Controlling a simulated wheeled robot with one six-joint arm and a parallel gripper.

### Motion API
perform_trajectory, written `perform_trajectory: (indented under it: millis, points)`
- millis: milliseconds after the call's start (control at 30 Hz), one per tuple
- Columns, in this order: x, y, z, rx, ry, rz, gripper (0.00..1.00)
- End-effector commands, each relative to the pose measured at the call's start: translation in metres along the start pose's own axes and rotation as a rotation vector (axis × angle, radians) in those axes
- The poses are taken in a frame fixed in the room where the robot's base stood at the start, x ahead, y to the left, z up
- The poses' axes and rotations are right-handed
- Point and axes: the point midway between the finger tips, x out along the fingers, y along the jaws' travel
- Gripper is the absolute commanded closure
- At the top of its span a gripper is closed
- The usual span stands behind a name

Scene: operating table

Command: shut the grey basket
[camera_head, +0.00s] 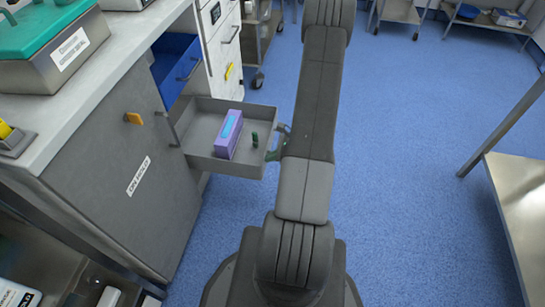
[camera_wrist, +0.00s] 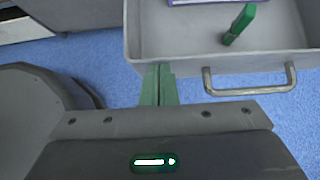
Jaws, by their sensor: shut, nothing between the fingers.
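The grey basket (camera_head: 222,167) is a drawer standing pulled out from the grey cabinet at left in the head view. The basket also shows at the top right of the wrist view (camera_wrist: 170,32), with a metal bar handle (camera_wrist: 250,91) on its front. It holds a purple box (camera_head: 228,136) and a small green object (camera_wrist: 239,24). My gripper (camera_wrist: 158,68) has its green fingers together and empty. The fingertips are at the basket's front, left of the handle in the wrist view; I cannot tell if they touch it. In the head view my arm partly hides the gripper.
A blue drawer (camera_head: 178,68) also stands open behind the basket. The grey cabinet (camera_head: 120,165) and its worktop fill the left side. A metal table (camera_head: 520,200) stands at the right. The blue floor between is clear.

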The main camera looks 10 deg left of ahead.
Motion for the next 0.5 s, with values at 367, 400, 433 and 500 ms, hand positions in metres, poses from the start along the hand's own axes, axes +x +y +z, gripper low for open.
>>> perform_trajectory:
  millis: [367, 400, 433, 500]
  points:
    - [0.043, 0.001, 0.041, -0.007, -0.001, 0.004, 1.00]
    - [0.050, 0.001, 0.048, -0.006, 0.000, 0.004, 1.00]
    - [0.056, 0.001, 0.054, -0.006, -0.001, 0.004, 1.00]
    - [0.070, 0.002, 0.068, -0.007, -0.001, 0.005, 1.00]
